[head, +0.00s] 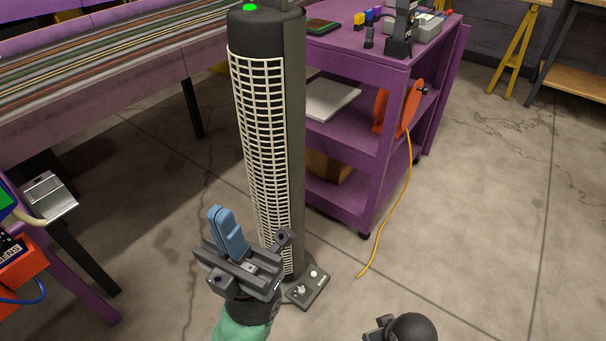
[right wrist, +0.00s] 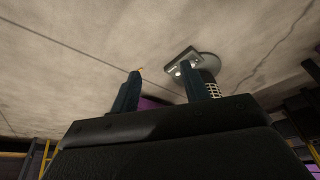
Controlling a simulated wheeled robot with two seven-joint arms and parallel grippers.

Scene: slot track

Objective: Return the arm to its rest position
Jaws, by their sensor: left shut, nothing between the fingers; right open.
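My left gripper (head: 228,222) is in front of the tower fan's lower part in the head view, its blue fingers pressed together with nothing between them. My right gripper (right wrist: 160,72) shows in the right wrist view with its two dark blue fingers apart and empty. Only a dark rounded part of my right arm shows at the bottom of the head view, right of centre.
The tall dark tower fan (head: 262,130), with a white grille and a green light, stands on the concrete floor. A control box (head: 308,288) sits at its foot. A purple cart (head: 370,70) stands behind it. A purple track table (head: 120,75) is at left. Floor at right is clear.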

